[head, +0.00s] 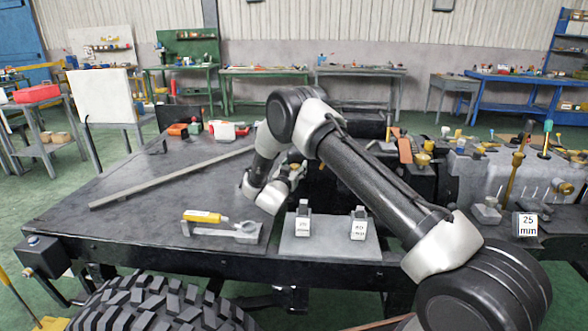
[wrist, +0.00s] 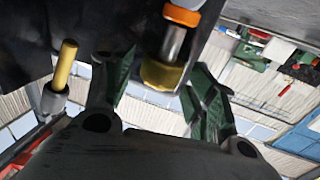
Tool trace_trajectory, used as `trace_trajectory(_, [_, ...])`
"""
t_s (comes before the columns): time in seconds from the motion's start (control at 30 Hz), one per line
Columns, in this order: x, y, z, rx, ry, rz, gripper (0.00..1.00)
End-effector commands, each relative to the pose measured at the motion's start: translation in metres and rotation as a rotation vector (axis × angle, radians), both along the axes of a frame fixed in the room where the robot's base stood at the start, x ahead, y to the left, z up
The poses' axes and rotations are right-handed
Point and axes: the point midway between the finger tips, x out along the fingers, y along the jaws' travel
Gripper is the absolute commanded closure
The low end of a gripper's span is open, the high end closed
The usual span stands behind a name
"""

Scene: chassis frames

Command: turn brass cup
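A gap shows between the left finger and the cup. The right finger is very near the cup's edge; I cannot tell whether it touches. In the head view my arm hides the gripper's fingers and I cannot make out this cup.
A second brass pin (wrist: 66,65) in a grey holder stands left of my fingers in the wrist view. In the head view a grey plate with two small blocks (head: 303,217), a yellow tube (head: 203,216) and a long bar (head: 170,178) lie on the dark deck.

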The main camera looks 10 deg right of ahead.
Motion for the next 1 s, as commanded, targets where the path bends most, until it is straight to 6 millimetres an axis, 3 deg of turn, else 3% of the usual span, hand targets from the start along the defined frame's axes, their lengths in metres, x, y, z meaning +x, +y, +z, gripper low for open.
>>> trace_trajectory(0.03, [0.0000,0.0001,0.0001,0.000,0.000,0.000,0.53])
trace_trajectory(0.23, [-0.0001,0.0002,0.0002,0.000,0.000,0.000,0.88])
trace_trajectory(0.4, [0.0012,0.0008,0.0011,0.000,-0.004,-0.026,0.88])
trace_trajectory(0.7, [0.0031,0.0031,0.0010,-0.001,-0.005,-0.238,0.88])
trace_trajectory(1.0, [0.0025,0.0030,0.0011,-0.001,-0.002,-0.261,0.88])
